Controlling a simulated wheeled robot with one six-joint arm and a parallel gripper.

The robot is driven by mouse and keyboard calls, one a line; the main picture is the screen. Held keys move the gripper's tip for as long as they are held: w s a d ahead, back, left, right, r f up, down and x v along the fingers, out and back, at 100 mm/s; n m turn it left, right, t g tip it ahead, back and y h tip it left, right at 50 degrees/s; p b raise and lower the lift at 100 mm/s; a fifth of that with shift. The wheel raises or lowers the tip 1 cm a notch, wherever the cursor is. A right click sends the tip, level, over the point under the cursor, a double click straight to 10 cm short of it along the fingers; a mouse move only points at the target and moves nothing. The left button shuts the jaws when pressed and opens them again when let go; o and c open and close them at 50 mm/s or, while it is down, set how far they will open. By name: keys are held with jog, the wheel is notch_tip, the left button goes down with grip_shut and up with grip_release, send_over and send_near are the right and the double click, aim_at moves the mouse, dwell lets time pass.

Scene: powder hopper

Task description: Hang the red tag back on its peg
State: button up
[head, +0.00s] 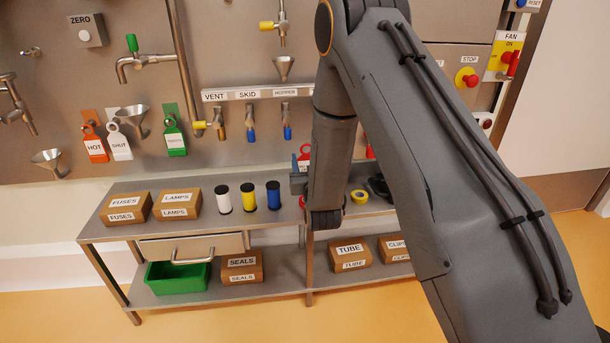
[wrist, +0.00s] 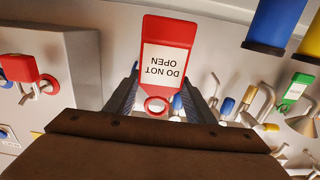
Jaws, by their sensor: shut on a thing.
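The red tag (wrist: 168,70), with a white label reading DO NOT OPEN, shows upside down in the wrist view. My gripper (wrist: 160,92) is shut on it, its ring end between the fingers. In the head view a part of the red tag (head: 304,156) shows beside my gripper (head: 299,182), above the bench shelf; my arm hides the rest. On the wall panel hang an orange-red HOT tag (head: 95,147), a white SHUT tag (head: 119,145) and a green tag (head: 174,139). I cannot tell which peg belongs to the held tag.
Funnels (head: 133,117) and valves (head: 138,65) jut from the panel. A red stop button (head: 467,79) is at right.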

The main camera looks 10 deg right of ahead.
aim_at(306, 165)
jog(key=w, duration=0.3)
jog(key=shift+w, duration=0.35)
jog(key=shift+s+f, duration=0.2)
jog(key=shift+f, duration=0.8)
jog(key=shift+f+b, duration=0.65)
jog(key=shift+f, duration=1.75)
jog(key=shift+w+f, duration=0.1)
jog(key=shift+w, duration=0.1)
jog(key=shift+f, duration=0.15)
jog(key=o, duration=1)
